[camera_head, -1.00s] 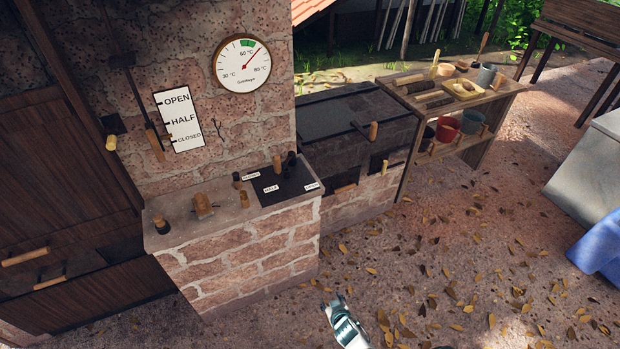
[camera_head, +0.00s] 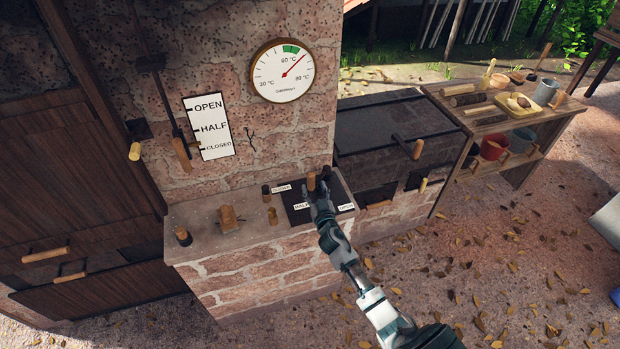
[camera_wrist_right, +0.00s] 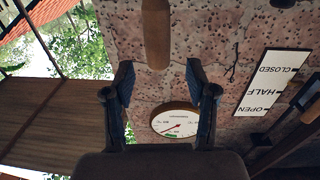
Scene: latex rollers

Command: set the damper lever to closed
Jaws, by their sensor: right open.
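A dark plate (camera_head: 341,190) on the brick ledge carries CLOSED, HALF and OPEN labels. A lever with an upright wooden handle (camera_head: 311,181) stands at its back. My right gripper (camera_head: 318,190) is at this plate, fingers apart, beside the handle and partly covering the plate. In the right wrist view, a wooden handle (camera_wrist_right: 156,35) lies between and beyond the open fingertips (camera_wrist_right: 160,75), with no visible contact. A second wooden-handled lever (camera_head: 182,152) hangs beside the OPEN, HALF, CLOSED wall sign (camera_head: 210,127), near CLOSED. Which lever is the damper's is not labelled. My left gripper is out of view.
A round thermometer (camera_head: 282,71) hangs on the brick wall above the ledge. Small wooden pegs (camera_head: 272,215) and a wooden block (camera_head: 228,218) stand left of the plate. A dark-topped stove (camera_head: 390,125) is to the right, then a shelf table (camera_head: 500,118).

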